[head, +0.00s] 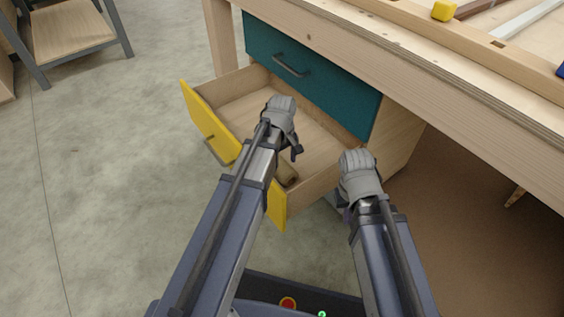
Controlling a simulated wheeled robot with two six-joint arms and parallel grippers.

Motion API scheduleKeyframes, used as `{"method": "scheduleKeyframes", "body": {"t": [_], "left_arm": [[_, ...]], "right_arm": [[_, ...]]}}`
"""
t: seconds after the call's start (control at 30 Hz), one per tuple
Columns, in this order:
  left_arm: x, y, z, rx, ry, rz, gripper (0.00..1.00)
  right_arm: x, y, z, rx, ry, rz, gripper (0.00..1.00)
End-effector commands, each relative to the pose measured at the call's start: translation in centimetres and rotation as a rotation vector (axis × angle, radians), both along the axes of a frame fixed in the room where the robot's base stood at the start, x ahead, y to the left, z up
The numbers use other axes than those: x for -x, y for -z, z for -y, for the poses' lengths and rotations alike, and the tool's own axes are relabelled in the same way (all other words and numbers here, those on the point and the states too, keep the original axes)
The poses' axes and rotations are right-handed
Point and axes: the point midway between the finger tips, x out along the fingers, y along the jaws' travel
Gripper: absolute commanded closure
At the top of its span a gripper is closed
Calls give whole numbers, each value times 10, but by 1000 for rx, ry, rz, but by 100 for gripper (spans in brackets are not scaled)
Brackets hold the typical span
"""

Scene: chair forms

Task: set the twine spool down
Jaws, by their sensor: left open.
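The twine spool, as far as I can tell, is the small brown roll (288,174) inside the open yellow-fronted drawer (322,157), near its front right corner. My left arm hides part of it. My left gripper (296,152) is open above the drawer, just above the spool in the picture, and seems apart from it. My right gripper (343,203) is right of the drawer beside the bench; its fingers are mostly hidden behind its wrist, so I cannot see its jaws.
A closed teal drawer (300,72) sits above the open one, under the wooden workbench (440,75). The bench holds a yellow block (445,10). A wooden stand (75,35) is at the upper left. The open drawer's middle and the left floor are clear.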

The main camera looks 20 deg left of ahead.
Motion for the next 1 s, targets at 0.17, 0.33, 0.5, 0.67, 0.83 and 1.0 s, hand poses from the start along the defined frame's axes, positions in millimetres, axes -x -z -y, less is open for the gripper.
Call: {"method": "scheduleKeyframes", "body": {"t": [0.17,0.33,0.5,0.67,0.83,1.0], "left_arm": [[0,-37,0,0,0,0,0],[0,-63,0,0,0,0,0],[0,-83,0,0,0,0,0],[0,-88,0,0,0,0,0],[0,-86,0,0,0,0,0],[0,-86,0,0,0,0,0]], "right_arm": [[0,-37,0,0,-7,-1,100],[0,-64,0,1,-10,-1,100],[0,-83,1,3,-8,-2,100],[0,-88,1,4,-5,-1,100],[0,-86,1,5,-5,-1,100],[0,-86,1,5,-5,-1,100]]}}
